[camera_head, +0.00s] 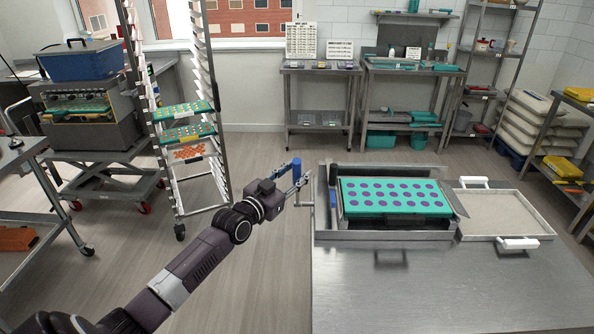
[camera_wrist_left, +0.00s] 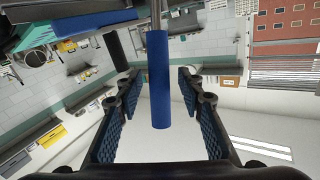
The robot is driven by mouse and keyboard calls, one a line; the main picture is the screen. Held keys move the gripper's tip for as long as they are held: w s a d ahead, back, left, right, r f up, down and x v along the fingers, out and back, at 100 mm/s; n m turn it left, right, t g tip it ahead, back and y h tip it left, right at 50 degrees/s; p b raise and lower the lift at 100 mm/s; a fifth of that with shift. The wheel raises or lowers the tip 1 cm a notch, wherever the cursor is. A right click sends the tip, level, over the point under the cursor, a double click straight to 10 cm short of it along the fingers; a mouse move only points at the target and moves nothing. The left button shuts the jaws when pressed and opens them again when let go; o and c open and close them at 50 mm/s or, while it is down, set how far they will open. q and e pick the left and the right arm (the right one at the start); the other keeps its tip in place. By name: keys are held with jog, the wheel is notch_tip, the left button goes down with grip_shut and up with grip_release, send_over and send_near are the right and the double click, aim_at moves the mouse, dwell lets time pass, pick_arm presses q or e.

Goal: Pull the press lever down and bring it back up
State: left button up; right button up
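The press lever has a blue cylindrical handle (camera_head: 296,168) at the left side of the press, left of the steel table. In the left wrist view the blue handle (camera_wrist_left: 159,85) hangs on a thin metal rod. My left gripper (camera_head: 300,186) is at the handle; in the left wrist view the gripper (camera_wrist_left: 157,90) has its fingers apart on either side of it, with gaps visible. The press (camera_head: 385,235) holds a teal mould (camera_head: 395,187) with rows of purple dots. My right gripper is in neither view.
A shallow tray (camera_head: 500,234) with white handles lies right of the press. The steel table's front (camera_head: 450,290) is clear. A tall rack (camera_head: 208,50) with teal moulds stands behind my left arm. A machine on a cart (camera_head: 92,125) is further left.

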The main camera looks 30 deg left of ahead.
pick_arm(q)
jog(key=shift+w+d, duration=0.1)
jog(key=shift+w, duration=0.1)
grip_shut()
dwell(0.5)
